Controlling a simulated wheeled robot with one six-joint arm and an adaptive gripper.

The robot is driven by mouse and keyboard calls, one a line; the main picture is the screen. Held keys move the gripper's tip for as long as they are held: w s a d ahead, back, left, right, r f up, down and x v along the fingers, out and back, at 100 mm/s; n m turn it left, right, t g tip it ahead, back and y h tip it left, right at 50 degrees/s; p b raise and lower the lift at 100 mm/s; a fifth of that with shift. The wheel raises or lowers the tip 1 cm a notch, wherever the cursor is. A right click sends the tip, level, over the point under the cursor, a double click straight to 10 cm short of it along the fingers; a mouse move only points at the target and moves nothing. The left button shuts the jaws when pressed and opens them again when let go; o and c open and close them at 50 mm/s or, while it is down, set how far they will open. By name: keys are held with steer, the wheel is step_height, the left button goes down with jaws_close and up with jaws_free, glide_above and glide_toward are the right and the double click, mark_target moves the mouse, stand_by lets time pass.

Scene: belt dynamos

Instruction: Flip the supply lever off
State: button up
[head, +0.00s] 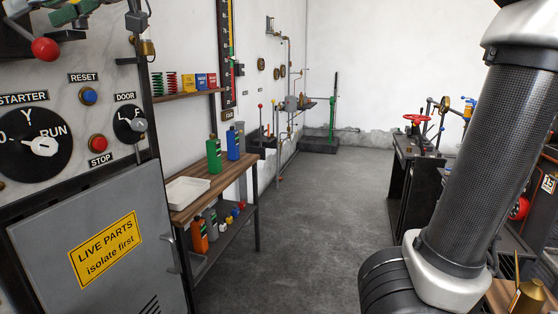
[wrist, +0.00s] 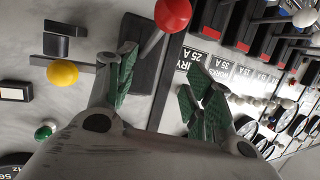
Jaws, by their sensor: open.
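A lever with a red ball knob (wrist: 173,14) and a metal stem shows at the top of the wrist view, over a dark plate (wrist: 142,75) on a pale panel. A red ball knob (head: 45,49) also shows at the upper left of the head view, probably the same one. My gripper (wrist: 165,62) is open, with green pads on its fingers. Part of my gripper (head: 72,12) shows at the top edge of the head view. No label naming the supply lever is readable.
A yellow knob (wrist: 62,72) on a stem and a green button (wrist: 45,131) are nearby. Red and black switches (wrist: 245,28) and dials line the right. In the head view, a starter dial (head: 35,143) and a grey cabinet door (head: 95,240) are below. The floor ahead is clear.

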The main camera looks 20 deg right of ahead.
steer(key=shift+g+h, duration=0.3)
steer(key=shift+h, duration=0.4)
steer(key=r, duration=0.3)
steer(key=a+r, duration=0.1)
steer(key=shift+w+r, duration=0.25)
steer(key=shift+w, duration=0.15)
steer(key=v, duration=0.8)
steer(key=w+d+f+m+h, duration=0.15)
steer(key=d+f, duration=0.25)
steer(key=f, duration=0.4)
steer(key=d+f+m+h, duration=0.1)
steer(key=d+f+h, duration=0.2)
steer(key=f, duration=0.6)
steer(key=s+d+f+m+h, duration=0.1)
steer(key=d+f+m+h, duration=0.1)
steer(key=d+f, duration=0.7)
steer(key=s+d+f+m+g+h, duration=0.1)
steer(key=d+f+m+h, duration=0.2)
steer(key=d+f, duration=0.6)
steer(key=shift+s+d, duration=0.25)
steer(key=shift+d, duration=1.5)
